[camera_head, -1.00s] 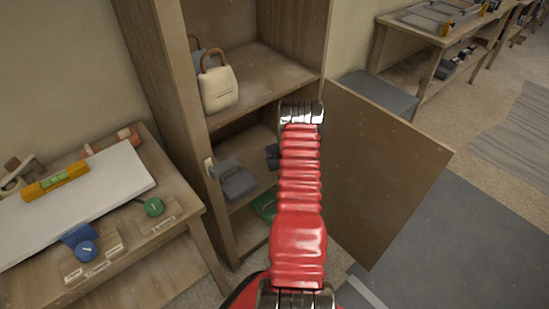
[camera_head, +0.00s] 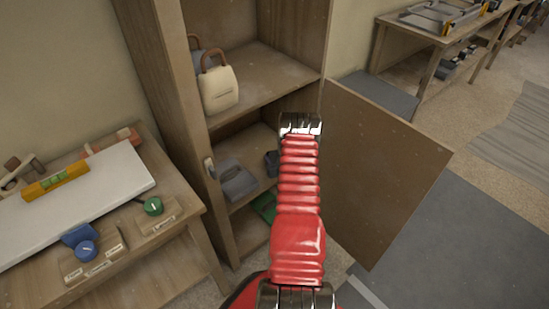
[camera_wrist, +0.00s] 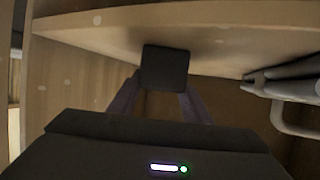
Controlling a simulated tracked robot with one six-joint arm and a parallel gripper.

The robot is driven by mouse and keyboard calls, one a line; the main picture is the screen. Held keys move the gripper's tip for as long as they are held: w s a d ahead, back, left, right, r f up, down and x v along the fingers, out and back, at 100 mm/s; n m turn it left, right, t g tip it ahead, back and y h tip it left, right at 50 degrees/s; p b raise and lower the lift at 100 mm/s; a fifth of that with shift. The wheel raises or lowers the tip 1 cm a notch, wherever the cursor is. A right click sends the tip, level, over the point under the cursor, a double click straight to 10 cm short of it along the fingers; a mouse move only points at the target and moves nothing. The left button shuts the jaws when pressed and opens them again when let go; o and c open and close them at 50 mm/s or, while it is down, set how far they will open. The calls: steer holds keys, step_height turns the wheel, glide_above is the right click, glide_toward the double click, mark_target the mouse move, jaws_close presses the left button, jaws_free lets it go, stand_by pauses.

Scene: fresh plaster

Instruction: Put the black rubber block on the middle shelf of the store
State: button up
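The store is a tall wooden cabinet (camera_head: 165,95) with its door (camera_head: 380,165) open to the right. Its middle shelf (camera_head: 245,204) bears a grey object (camera_head: 238,180) at the left. My gripper is inside the store, mostly hidden behind my red arm in the head view. In the wrist view its two dark fingers (camera_wrist: 163,105) reach to the sides of the black rubber block (camera_wrist: 165,68), and it appears shut on it. A dark shape beside my arm in the head view may be the block or my gripper. Contact between block and shelf cannot be told.
A cream padlock-shaped object (camera_head: 219,90) stands on the upper shelf, and a green object (camera_head: 265,206) lies on the lower one. A wooden board (camera_wrist: 200,22) spans the top of the wrist view, with grey parts (camera_wrist: 288,85) at right. A workbench (camera_head: 195,215) stands left.

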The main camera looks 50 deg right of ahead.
steer(key=o, duration=0.4)
steer(key=shift+r, duration=0.15)
steer(key=v, duration=1.2)
steer(key=shift+r, duration=0.1)
stand_by(0.7)
